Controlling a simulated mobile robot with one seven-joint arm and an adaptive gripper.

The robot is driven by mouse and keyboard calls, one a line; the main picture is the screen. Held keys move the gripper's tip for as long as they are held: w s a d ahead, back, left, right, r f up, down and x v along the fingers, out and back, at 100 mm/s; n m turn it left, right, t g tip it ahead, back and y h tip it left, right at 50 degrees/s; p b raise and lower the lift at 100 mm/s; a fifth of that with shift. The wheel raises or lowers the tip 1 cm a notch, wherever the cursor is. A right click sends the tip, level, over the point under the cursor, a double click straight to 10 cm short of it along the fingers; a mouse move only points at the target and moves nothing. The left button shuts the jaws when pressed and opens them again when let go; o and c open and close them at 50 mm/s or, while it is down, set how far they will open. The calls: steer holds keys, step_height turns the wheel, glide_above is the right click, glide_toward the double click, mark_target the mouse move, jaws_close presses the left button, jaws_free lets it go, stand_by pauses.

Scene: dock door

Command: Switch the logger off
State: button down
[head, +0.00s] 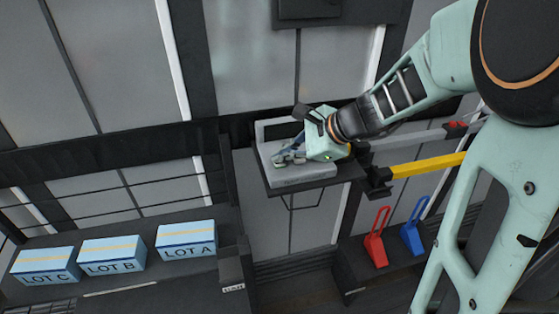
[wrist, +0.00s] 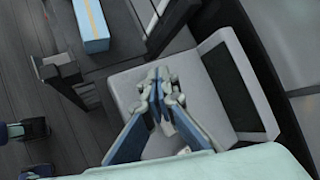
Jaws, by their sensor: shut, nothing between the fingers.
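A light grey device with a raised panel, which looks like the logger (head: 305,177), sits on a dark shelf at the middle of the head view. It also shows in the wrist view (wrist: 125,85), with a dark inset in its raised panel (wrist: 243,85). My gripper (head: 283,159) is over the device's flat top, its fingers close to the surface. In the wrist view the fingertips (wrist: 158,78) are together, with nothing between them. I cannot tell whether they touch the device. No switch is clearly visible; the fingers cover part of the top.
Blue boxes marked LOT A (head: 187,241), LOT B (head: 112,256) and LOT C (head: 46,266) stand on a lower shelf at left. A yellow bar (head: 430,166) runs right of the device. A red handle (head: 376,240) and a blue handle (head: 413,232) stand below it.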

mark_target(282, 164)
steer(key=shift+r, duration=0.1)
steer(key=shift+r+p, duration=0.7)
steer(key=shift+r, duration=0.1)
step_height(282, 164, up, 5)
steer(key=p, duration=0.4)
steer(key=shift+r, duration=0.1)
stand_by(0.6)
